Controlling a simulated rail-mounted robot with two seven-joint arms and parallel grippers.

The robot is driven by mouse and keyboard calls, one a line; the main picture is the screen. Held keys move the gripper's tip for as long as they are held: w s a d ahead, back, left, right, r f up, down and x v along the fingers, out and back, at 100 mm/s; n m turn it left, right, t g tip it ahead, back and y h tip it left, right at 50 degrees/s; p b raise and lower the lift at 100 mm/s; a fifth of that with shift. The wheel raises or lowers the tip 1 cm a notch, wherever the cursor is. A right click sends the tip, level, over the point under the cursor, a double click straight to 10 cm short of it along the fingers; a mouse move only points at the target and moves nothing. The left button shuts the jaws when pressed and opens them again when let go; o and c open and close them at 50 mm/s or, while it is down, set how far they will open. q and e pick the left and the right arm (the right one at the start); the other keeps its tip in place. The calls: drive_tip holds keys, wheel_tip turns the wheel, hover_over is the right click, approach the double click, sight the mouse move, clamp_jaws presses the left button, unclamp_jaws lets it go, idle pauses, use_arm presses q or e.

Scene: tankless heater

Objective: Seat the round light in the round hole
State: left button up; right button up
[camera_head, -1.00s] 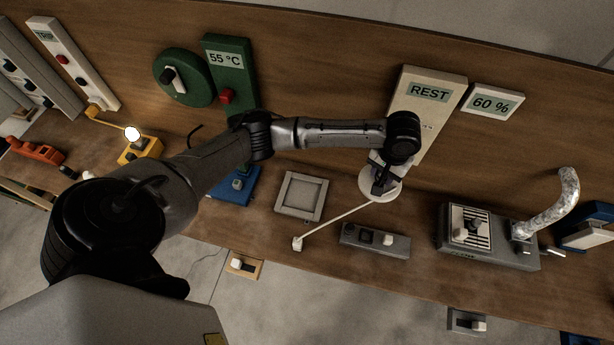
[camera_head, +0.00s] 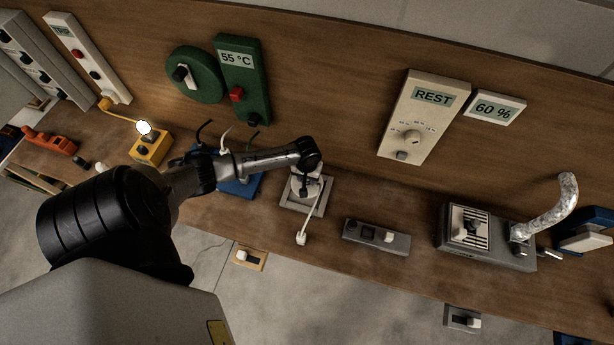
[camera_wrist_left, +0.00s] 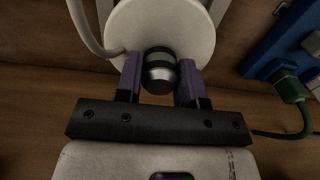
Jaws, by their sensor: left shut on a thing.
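My left gripper (camera_head: 307,185) is over the square grey frame (camera_head: 291,204) on the bench. In the left wrist view the purple-padded fingers (camera_wrist_left: 158,82) are shut on the dark and silver knob at the middle of the round white light (camera_wrist_left: 190,22). The light also shows under the gripper in the head view (camera_head: 296,188), and a white cord (camera_head: 314,214) runs from it to a small plug at the bench front. The light covers most of the frame's middle, so the round hole is hidden and I cannot tell whether the light touches the frame. My right gripper is not in view.
A blue unit (camera_head: 243,185) with cords stands just left of the frame. A grey switch block (camera_head: 376,237) lies to its right, and a grey box with a silver hose (camera_head: 485,236) is farther right. The REST panel (camera_head: 424,117) is on the wooden back wall.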

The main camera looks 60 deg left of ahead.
sight(307, 186)
use_arm(q)
drive_tip(key=shift+d+r+p, duration=0.1)
drive_tip(key=shift+p, duration=0.35)
drive_tip(key=shift+f, duration=0.2)
wheel_tip(307, 186, down, 2)
drive_tip(key=shift+b, duration=0.5)
drive_tip(key=shift+f, duration=0.65)
drive_tip(key=shift+f, duration=0.45)
drive_tip(key=shift+f+b, duration=0.7)
drive_tip(key=shift+f, duration=0.2)
idle(1.4)
drive_tip(key=o, duration=1.1)
